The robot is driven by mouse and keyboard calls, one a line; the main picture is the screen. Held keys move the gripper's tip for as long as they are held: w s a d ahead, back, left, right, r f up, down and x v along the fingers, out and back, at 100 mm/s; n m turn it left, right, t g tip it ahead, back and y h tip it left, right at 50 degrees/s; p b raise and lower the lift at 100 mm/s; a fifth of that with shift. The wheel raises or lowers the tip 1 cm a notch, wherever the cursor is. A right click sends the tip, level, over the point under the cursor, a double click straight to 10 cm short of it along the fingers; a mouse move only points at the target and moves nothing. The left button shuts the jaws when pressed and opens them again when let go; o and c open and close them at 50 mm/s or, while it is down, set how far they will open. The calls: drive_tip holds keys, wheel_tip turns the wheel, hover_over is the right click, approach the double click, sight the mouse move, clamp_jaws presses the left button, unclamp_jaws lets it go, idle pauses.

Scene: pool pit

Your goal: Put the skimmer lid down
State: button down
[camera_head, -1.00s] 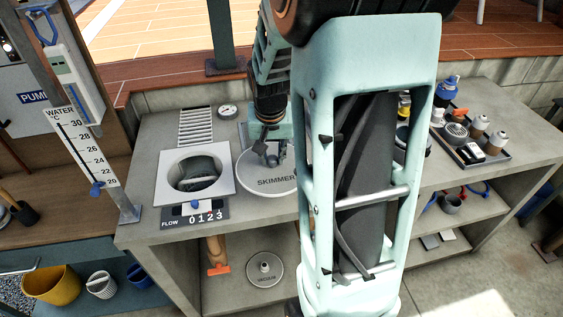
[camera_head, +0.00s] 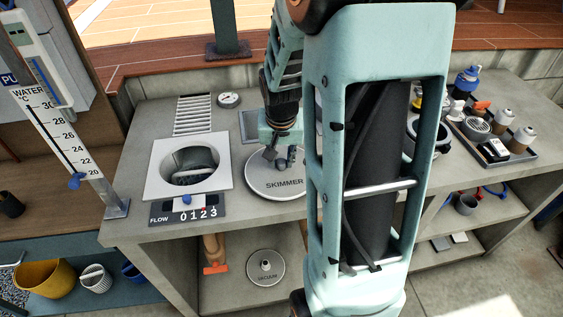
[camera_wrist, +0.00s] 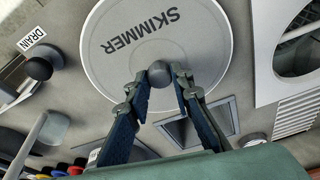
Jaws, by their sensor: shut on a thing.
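The skimmer lid (camera_head: 258,184) is a round pale grey disc marked SKIMMER. It lies level over the bench top, right of the square white skimmer frame (camera_head: 156,181) with its open round hole. My gripper (camera_head: 281,160) is above the lid. My arm hides part of the lid's right side in the head view.
A slatted grate (camera_head: 193,115) and round gauge (camera_head: 229,100) lie behind. A tray (camera_head: 513,155) with bottles stands right. A knob labelled DRAIN (camera_wrist: 39,68) shows near the lid. A vacuum plate (camera_head: 265,281) is on the lower shelf.

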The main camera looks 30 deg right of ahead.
sight(280, 179)
drive_tip(key=shift+f, duration=0.25)
drive_tip(key=shift+f, duration=0.15)
drive_tip(key=c, duration=1.7)
unclamp_jaws()
drive_tip(key=shift+r, duration=0.35)
drive_tip(key=p+v, duration=0.1)
drive_tip(key=v, duration=1)
drive_tip(key=shift+s+a+r, duration=0.15)
drive_tip(key=shift+s+r, duration=0.05)
drive_tip(key=shift+r, duration=0.15)
drive_tip(key=shift+w, duration=0.1)
